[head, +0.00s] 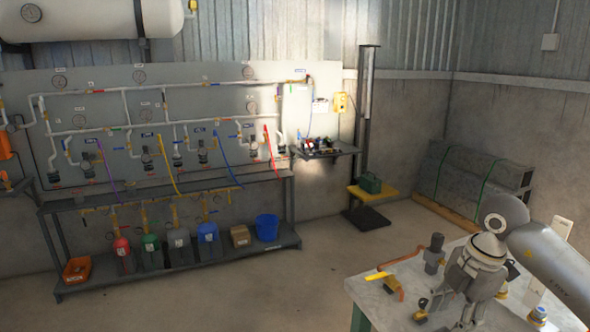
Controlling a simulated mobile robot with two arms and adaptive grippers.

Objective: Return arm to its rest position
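My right arm comes in from the right edge, over a light workbench (385,303) at the lower right. Its grey links and joints bend down toward the bottom edge above the bench top. My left arm and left gripper do not show. Part of the bench top is hidden behind the arm.
On the bench are a dark cylindrical fitting (433,253) and small yellow and orange parts. A panel (220,108) with pipes, gauges and coloured hoses stands at the back left. Its lower shelf holds several coloured containers and a blue bucket (267,228). The middle floor is clear.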

